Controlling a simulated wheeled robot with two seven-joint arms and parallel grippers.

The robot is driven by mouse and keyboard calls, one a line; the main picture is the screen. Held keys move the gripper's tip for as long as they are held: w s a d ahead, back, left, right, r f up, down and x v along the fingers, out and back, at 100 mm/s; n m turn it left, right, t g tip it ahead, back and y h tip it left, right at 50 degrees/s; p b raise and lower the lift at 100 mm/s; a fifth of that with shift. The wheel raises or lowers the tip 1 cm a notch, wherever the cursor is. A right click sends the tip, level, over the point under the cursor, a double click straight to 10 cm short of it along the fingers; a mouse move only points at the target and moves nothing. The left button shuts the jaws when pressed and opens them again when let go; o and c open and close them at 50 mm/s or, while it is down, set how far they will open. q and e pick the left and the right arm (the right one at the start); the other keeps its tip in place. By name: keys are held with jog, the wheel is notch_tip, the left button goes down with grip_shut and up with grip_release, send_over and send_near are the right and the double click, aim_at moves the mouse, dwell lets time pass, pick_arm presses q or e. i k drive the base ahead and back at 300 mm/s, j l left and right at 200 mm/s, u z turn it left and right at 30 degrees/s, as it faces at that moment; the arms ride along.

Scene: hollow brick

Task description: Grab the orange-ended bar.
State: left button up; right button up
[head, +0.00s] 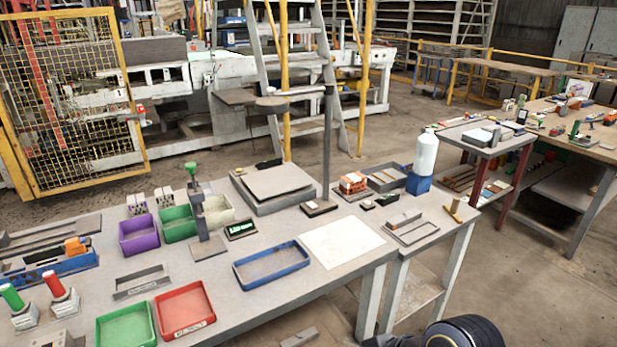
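A small grey bar (403,218) with what looks like an orange-brown end lies on a shallow grey tray (428,236) on the right-hand table. It is too small for me to be sure of the end's colour. Neither of my grippers shows in the head view. Only a dark rounded part, probably of my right arm, comes in at the bottom right edge, well below the tray.
A white sheet (341,243) and an empty blue tray (271,266) lie left of the bar. A white bottle (424,153) on a blue base, an orange hollow brick (353,182) and a yellowish post (455,209) stand nearby. Red (184,311) and green (126,327) trays sit at front left.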

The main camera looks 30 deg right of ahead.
aim_at(399, 221)
jog(key=z, duration=1.6)
jog(key=u, duration=0.9)
jog(key=i+l+u, duration=0.2)
jog(key=l+u, duration=0.2)
jog(key=i+l+u, duration=0.1)
jog(key=l+u, duration=0.65)
jog(key=l, duration=0.2)
jog(key=l+u, duration=0.1)
jog(key=l, duration=0.8)
jog(key=i+l, duration=0.1)
jog(key=l, duration=0.8)
jog(key=u, duration=0.05)
